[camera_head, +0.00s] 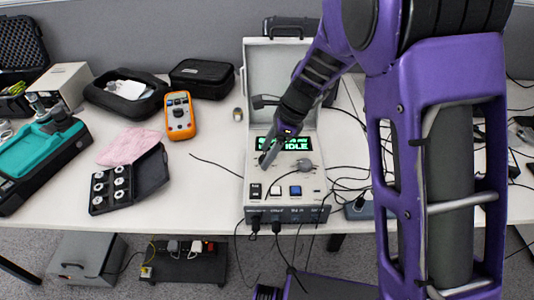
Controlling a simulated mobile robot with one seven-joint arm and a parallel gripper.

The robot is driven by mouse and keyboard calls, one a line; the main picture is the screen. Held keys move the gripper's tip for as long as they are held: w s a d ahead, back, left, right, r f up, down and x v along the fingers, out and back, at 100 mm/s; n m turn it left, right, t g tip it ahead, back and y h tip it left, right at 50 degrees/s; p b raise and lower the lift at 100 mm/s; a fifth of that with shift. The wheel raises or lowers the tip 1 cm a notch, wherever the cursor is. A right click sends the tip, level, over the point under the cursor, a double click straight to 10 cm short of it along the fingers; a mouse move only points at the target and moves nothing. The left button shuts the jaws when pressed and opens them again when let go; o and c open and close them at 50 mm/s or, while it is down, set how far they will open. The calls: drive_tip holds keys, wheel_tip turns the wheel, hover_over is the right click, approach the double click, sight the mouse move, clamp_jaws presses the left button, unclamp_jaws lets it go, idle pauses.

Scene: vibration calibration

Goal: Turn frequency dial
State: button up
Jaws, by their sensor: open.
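The vibration calibrator (285,210) is a light grey case on the white table, its lid (272,75) raised. Its panel carries a dark screen (298,144) with green letters that end in "IDLE", partly covered by my arm. My gripper (267,160) is open, its tips low over the upper left of the panel beside the screen. It covers part of the panel there; I cannot tell whether it touches a dial. A round grey knob-like part (304,165) stands to its right. A blue button (295,191) and a black switch block (255,191) sit lower on the panel.
Black cables (345,185) run from the calibrator's front and right side. To the left lie an orange multimeter (180,116), an open black case of small parts (150,172), a pink cloth (130,146) and a teal device (40,155). The table just left of the calibrator is mostly clear.

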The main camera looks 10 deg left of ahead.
drive_tip(key=shift+a+f, duration=0.1)
drive_tip(key=shift+f, duration=0.15)
clamp_jaws()
